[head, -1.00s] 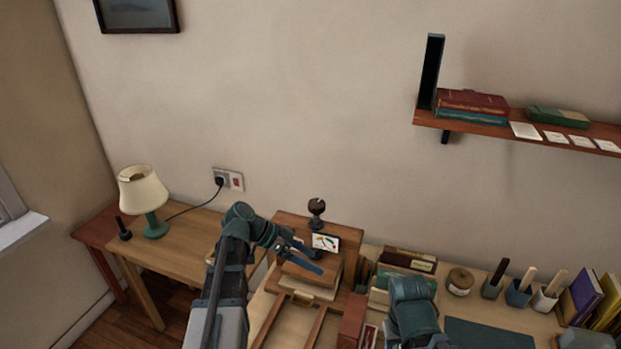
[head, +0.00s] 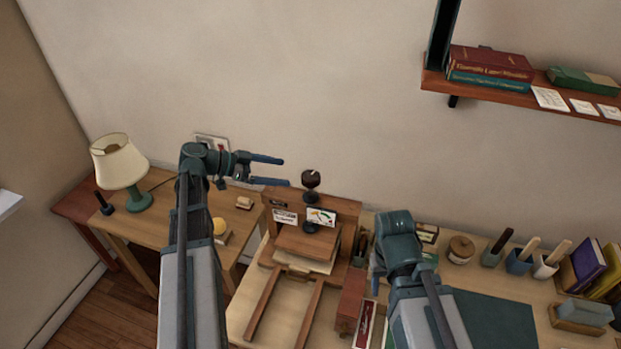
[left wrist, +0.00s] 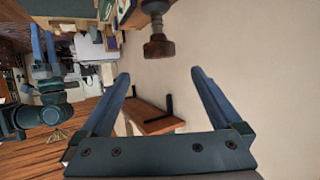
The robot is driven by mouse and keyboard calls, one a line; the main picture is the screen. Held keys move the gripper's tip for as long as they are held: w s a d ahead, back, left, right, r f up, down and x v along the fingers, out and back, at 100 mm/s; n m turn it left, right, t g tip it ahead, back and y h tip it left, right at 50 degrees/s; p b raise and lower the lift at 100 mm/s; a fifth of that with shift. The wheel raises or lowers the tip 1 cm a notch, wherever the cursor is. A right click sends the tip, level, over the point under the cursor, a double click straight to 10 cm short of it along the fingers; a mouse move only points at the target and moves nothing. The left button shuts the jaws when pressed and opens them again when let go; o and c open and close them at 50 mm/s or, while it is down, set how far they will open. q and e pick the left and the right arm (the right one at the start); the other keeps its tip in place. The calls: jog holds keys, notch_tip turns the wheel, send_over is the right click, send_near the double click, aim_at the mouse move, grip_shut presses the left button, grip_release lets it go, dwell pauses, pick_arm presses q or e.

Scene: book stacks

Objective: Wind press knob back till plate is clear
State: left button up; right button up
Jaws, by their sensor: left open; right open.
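The wooden press (head: 345,210) stands against the wall, with its dark round knob (head: 311,180) on top. The knob also shows in the left wrist view (left wrist: 158,46), just beyond the fingertips. The press plate (head: 306,243) sits low over pale sheets (head: 296,262); I cannot tell whether it touches them. A small dial card (head: 321,217) is on the press front. My left gripper (head: 286,171) is open and empty, just left of the knob, fingers pointing at it. My right gripper (head: 376,284) is open and low at the right of the press, partly hidden by its arm.
A lamp (head: 120,165) stands on the side table (head: 165,225) at left. Brush pots (head: 518,292), a jar (head: 460,248) and books (head: 585,268) stand on the bench at right. A wall shelf (head: 480,93) hangs upper right. The wall behind the knob is clear.

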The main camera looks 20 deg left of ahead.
aim_at(308, 177)
pick_arm(q)
jog(key=b+x, duration=0.3)
jog(key=x, duration=0.7)
jog(key=shift+w+d+f, duration=0.1)
jog(key=shift+d, duration=0.05)
jog(key=c, duration=1.4)
jog(key=shift+o, duration=0.2)
jog(key=shift+n+t, duration=0.3)
